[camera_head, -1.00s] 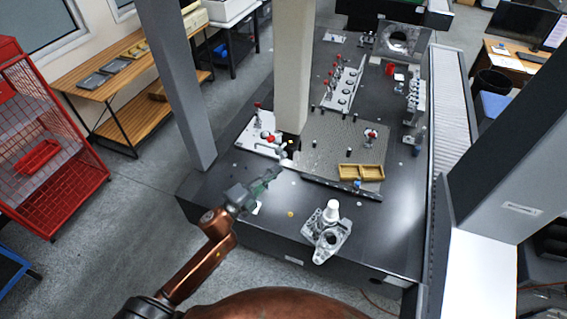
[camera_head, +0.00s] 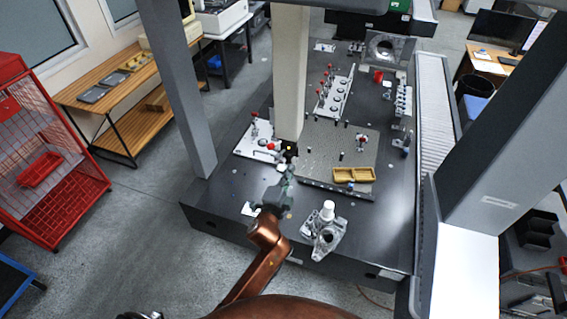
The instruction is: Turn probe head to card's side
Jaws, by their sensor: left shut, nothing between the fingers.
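The pale vertical column (camera_head: 289,75) comes down over the black table. A small dark probe head (camera_head: 289,149) shows at its lower end, partly hard to make out. My left gripper (camera_head: 289,170) is shut and empty, with its fingertips just below the probe head in the picture. I cannot tell whether they touch it. My right gripper is not in view.
A grey perforated plate (camera_head: 325,145) with a yellow tray (camera_head: 354,174) lies to the right. A metal casting (camera_head: 325,238) with a white cylinder stands at the front. A white plate with red-handled clamps (camera_head: 255,142) is left of the column. A grey post (camera_head: 180,90) rises at the left.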

